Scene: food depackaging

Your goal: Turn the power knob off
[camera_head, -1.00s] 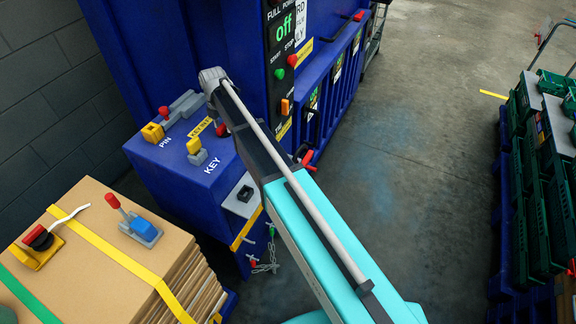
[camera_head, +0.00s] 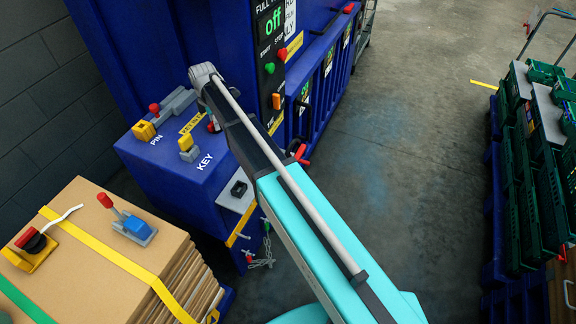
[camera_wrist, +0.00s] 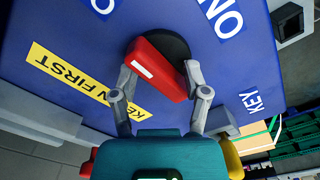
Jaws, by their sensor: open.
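The red power knob (camera_wrist: 151,68) with its white stripe sits on a round black base on the blue panel in the wrist view. Its handle is tilted, with the lower end at the right. My gripper (camera_wrist: 159,74) is open, one finger on each side of the handle. The right finger is very close to the knob; I cannot tell whether it touches. "ON" is printed at upper right, and another label at upper left is cut off. In the head view my arm mostly hides the knob; the display (camera_head: 273,21) reads "off".
A yellow key (camera_head: 187,143) and a red-handled pin latch (camera_head: 155,109) are on the blue machine top (camera_head: 165,155). Strapped cardboard (camera_head: 90,215) with switches on it stands at lower left. Green crates (camera_head: 540,170) stand at right. The floor between (camera_head: 400,150) is clear.

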